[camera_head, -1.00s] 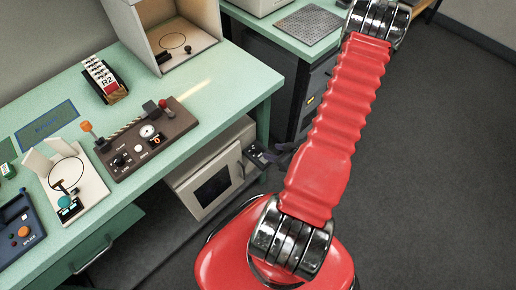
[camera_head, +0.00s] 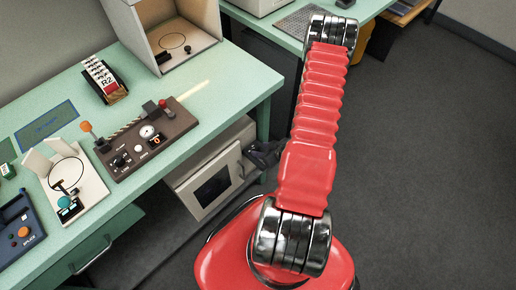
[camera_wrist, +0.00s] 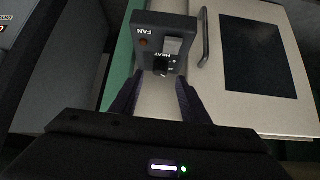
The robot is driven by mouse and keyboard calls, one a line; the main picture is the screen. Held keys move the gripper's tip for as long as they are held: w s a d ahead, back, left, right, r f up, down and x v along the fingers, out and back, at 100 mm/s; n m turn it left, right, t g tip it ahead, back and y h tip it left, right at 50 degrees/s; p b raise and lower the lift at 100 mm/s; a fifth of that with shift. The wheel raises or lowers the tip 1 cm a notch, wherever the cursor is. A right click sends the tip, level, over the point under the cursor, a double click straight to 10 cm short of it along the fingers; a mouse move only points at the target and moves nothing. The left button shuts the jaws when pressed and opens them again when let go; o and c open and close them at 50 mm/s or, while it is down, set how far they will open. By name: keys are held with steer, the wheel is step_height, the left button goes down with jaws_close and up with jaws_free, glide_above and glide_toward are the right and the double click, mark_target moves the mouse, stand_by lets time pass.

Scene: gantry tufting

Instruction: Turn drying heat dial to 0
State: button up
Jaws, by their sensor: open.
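The drying heat dial (camera_wrist: 161,68) is a small dark knob with a light mark, on a dark control box (camera_wrist: 147,27) with upside-down FAN and HEAT labels. A grey FAN rocker (camera_wrist: 172,45) is beside it. The box is on the pale drying cabinet (camera_wrist: 270,118), next to its door handle. The cabinet also shows in the head view (camera_head: 182,178), under the bench. My gripper (camera_wrist: 157,92) is open, its dark fingers on either side of the dial in the picture. I cannot tell whether they touch it. In the head view my gripper (camera_head: 266,154) is small and dark, at the cabinet's right side.
The green bench (camera_head: 215,125) stands above the cabinet, carrying a brown control panel (camera_head: 145,140), a white fixture (camera_head: 85,185) and an open-fronted box (camera_head: 150,40). A second bench is behind my arm. Dark floor (camera_head: 430,170) is free at right.

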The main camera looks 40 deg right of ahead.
mark_target(256, 148)
steer(key=shift+x, duration=2.1)
steer(key=c, duration=1.1)
